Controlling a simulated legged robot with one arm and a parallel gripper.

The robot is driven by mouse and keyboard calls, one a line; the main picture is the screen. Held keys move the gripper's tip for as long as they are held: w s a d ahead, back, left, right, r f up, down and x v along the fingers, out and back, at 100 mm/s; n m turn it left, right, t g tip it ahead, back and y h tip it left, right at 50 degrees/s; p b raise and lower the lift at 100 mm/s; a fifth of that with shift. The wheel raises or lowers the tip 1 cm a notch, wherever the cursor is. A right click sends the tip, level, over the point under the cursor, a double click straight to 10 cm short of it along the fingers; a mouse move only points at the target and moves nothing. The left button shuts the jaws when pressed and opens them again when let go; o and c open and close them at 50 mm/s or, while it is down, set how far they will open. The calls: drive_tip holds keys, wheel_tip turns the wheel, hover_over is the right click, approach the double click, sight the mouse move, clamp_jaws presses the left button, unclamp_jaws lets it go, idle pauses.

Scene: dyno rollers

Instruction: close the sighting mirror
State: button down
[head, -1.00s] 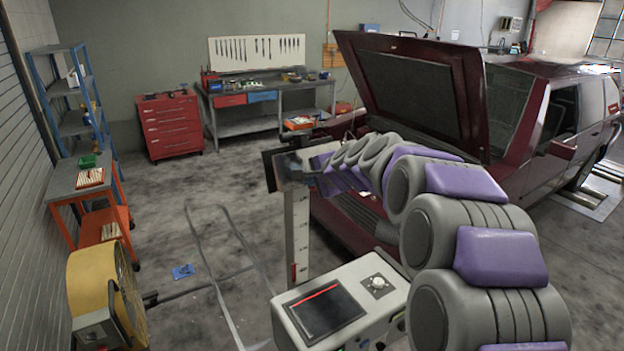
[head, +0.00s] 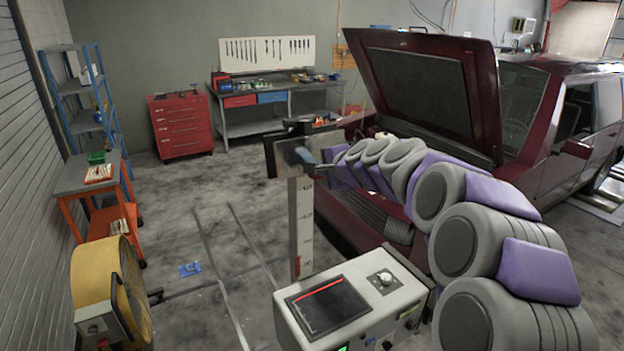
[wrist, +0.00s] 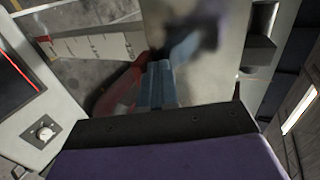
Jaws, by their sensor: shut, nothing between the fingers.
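The sighting mirror (head: 290,152) is a grey plate at the top of a white graduated column (head: 302,225) on the tester in the head view. In the wrist view the mirror (wrist: 200,55) is a smooth, pale, reflective plate with blurred blue and dark reflections. My gripper (head: 308,158) is at the mirror's right side in the head view. In the wrist view its blue-grey fingers (wrist: 157,82) are together and empty, pointing at the plate and very close to it. I cannot tell whether they touch. The arm partly hides the mirror's right side.
The tester's control box (head: 340,305), with a screen and knob, stands below the arm. A dark red car (head: 350,215) with raised hood is close on the right. A yellow fan (head: 105,295) stands at lower left. Open floor lies left of the column.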

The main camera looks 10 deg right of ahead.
drive_tip(key=w+f+b, duration=0.1)
drive_tip(key=a+f+t+b, duration=0.1)
drive_tip(key=b, duration=0.1)
drive_tip(key=shift+w+f, duration=0.15)
drive_tip(key=shift+w, duration=0.25)
drive_tip(key=shift+a, duration=0.2)
drive_tip(key=shift+d, duration=0.1)
drive_tip(key=shift+s+d+f, duration=0.1)
drive_tip(key=shift+d, duration=0.05)
